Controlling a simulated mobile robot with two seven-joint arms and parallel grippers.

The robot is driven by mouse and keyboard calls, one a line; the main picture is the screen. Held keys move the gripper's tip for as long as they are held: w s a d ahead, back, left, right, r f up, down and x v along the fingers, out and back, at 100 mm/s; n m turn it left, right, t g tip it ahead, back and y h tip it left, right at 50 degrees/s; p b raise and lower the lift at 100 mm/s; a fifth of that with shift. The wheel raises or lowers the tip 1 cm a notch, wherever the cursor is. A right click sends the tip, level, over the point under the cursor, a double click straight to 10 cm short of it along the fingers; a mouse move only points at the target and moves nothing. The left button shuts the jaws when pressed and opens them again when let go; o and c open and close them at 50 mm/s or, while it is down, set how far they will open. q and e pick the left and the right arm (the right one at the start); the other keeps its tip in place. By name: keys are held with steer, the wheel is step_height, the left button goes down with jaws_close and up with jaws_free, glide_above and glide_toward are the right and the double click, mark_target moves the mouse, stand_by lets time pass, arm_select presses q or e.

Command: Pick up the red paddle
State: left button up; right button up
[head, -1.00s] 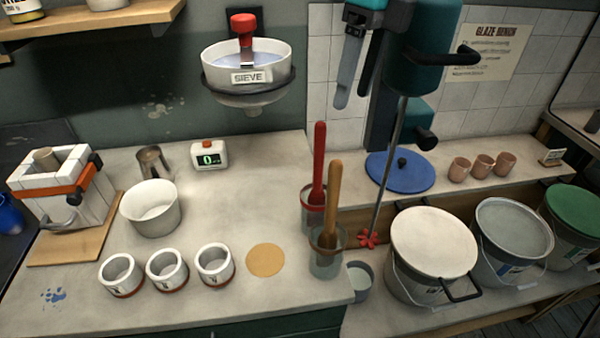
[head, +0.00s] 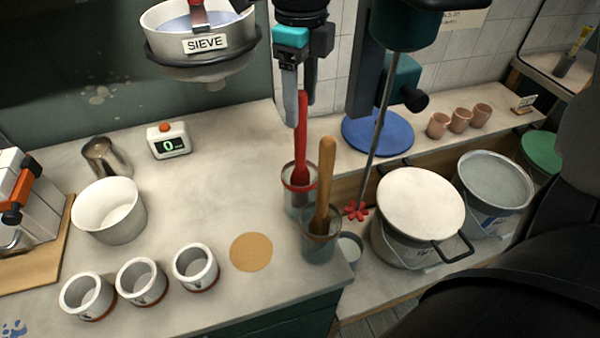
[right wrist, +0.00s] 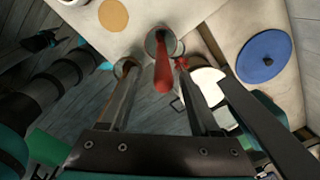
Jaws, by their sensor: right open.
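The red paddle (head: 301,135) stands nearly upright in a glass jar with a red rim (head: 289,197), at the counter's right edge. My right gripper (head: 302,112) is open, above the jar at the upper end of the paddle's handle. In the head view one finger hangs just left of the handle top, the other partly behind it. In the right wrist view the red handle (right wrist: 164,74) shows between the two spread fingers (right wrist: 155,72); I see no contact. My left gripper does not show in the head view.
A wooden paddle (head: 325,180) stands in another jar (head: 320,245) close in front. A mixer shaft (head: 380,130) comes down just to the right. The sieve (head: 205,55) hangs at upper left. White cups (head: 140,283) line the front; the counter's middle is clear.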

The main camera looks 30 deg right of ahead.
glide_above(300, 161)
steer(key=shift+w+d+f, duration=0.15)
steer(key=shift+w+f, duration=0.05)
steer(key=shift+f, duration=1.2)
steer(key=shift+w+d+f, duration=0.15)
steer(key=shift+f, duration=1.2)
jaws_close()
